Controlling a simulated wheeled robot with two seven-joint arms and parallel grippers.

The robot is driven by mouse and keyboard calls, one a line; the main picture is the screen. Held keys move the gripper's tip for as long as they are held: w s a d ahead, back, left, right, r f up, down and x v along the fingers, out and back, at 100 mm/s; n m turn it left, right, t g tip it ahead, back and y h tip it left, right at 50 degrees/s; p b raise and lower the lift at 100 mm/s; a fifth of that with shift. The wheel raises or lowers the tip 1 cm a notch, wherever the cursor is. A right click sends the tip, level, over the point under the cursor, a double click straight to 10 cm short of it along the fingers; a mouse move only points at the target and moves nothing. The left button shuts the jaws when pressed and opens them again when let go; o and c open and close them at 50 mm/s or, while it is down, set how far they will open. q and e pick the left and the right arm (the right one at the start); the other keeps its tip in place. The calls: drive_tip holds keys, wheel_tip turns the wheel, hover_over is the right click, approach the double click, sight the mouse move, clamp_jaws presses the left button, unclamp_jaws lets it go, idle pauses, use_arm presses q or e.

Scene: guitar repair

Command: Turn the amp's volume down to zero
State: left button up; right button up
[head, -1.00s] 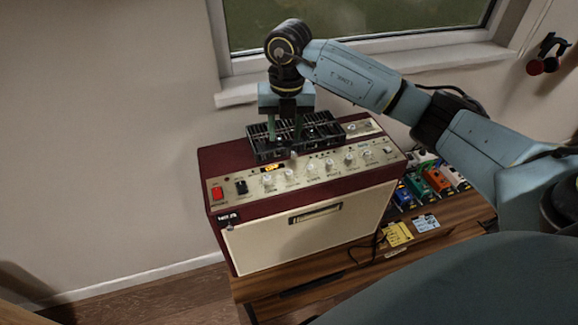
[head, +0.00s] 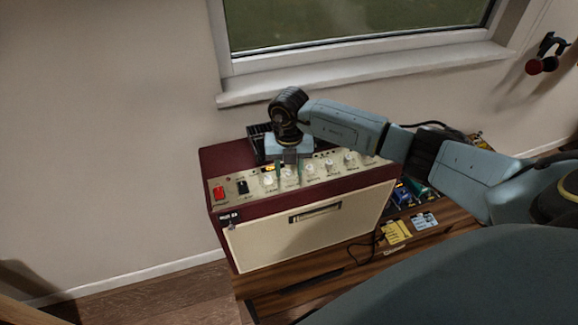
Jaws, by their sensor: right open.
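The amp (head: 315,225) is a dark red box with a cream front, standing on a wooden cabinet. Its silver control panel slopes along the upper front edge. A row of several white knobs (head: 328,165) runs along it, with a red switch (head: 219,194) and a black switch (head: 242,187) at the left end. The knob labels are too small to read. My right gripper (head: 290,177) points down over the left part of the row, its open fingers on either side of the second white knob from the left. I cannot tell whether they touch it. My left gripper is not in view.
A black slatted rack (head: 259,143) on the amp's top is partly hidden behind my right gripper. Effect pedals (head: 402,194) stand to the right of the amp, partly behind my arm. Yellow and white tags (head: 397,231) lie on the wooden cabinet (head: 290,285). A window is behind.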

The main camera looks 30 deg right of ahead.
drive_tip(key=shift+c, duration=0.2)
clamp_jaws()
idle(0.3)
drive_tip(key=n+b, duration=0.2)
drive_tip(key=n, duration=0.2)
drive_tip(key=shift+f+b, duration=0.15)
drive_tip(key=shift+b, duration=0.25)
drive_tip(key=n+b, duration=0.3)
drive_tip(key=n, duration=0.1)
drive_tip(key=shift+n, duration=0.3)
drive_tip(key=n+b, duration=0.3)
drive_tip(key=n, duration=0.2)
drive_tip(key=shift+n+b, duration=1.3)
drive_tip(key=shift+n, duration=0.8)
drive_tip(key=shift+r, duration=0.2)
